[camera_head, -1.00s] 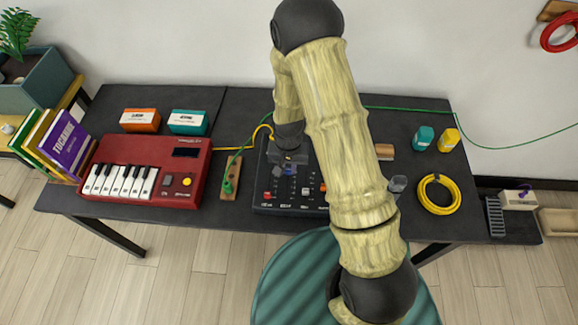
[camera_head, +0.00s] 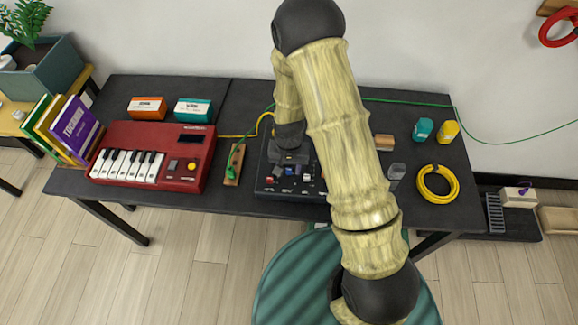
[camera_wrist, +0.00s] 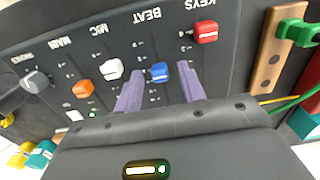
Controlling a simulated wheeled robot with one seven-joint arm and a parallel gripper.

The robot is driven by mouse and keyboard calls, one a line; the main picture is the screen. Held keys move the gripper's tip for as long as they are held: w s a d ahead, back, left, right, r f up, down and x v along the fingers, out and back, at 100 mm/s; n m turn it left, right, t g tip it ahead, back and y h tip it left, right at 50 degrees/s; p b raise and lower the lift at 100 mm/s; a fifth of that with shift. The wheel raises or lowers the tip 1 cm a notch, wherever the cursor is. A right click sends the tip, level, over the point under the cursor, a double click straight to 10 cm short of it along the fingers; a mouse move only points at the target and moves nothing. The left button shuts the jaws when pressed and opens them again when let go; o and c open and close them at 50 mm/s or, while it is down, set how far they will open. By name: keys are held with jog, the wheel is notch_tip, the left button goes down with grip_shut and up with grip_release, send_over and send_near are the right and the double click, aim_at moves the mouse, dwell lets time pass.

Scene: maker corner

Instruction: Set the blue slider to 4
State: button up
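The black mixer panel (camera_head: 262,178) lies on the dark table, partly hidden by my arm in the head view. In the wrist view its lettering is upside down, and the blue slider (camera_wrist: 160,72) sits in the column marked BEAT. My gripper (camera_wrist: 160,90) has two purple fingers, apart, with the blue knob between their tips and gaps on both sides. My gripper (camera_head: 290,170) is over the panel in the head view. The numbers beside the blue slot are too small to read.
In the wrist view a red slider (camera_wrist: 206,32), a white slider (camera_wrist: 111,69) and an orange slider (camera_wrist: 82,88) flank the blue one, with a grey knob (camera_wrist: 35,82) beyond. A red keyboard (camera_head: 195,165) and a wooden strip with a green plug (camera_head: 233,165) stand left of the panel.

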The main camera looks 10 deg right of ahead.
aim_at(289, 169)
jog(key=shift+r, duration=0.1)
notch_tip(289, 169, up, 17)
jog(key=shift+r+b, duration=0.15)
jog(key=shift+b, duration=0.15)
dwell(0.4)
dwell(0.4)
jog(key=s+d+r+n+t, duration=0.1)
jog(key=s+d+r, duration=0.2)
jog(key=s+d, duration=0.2)
jog(key=s+d+r+n+t+p, duration=0.1)
jog(key=s+d+r, duration=0.1)
jog(key=s+d, duration=0.3)
jog(key=shift+s+r+t, duration=0.2)
jog(key=shift+r+t, duration=0.1)
jog(key=shift+r, duration=0.1)
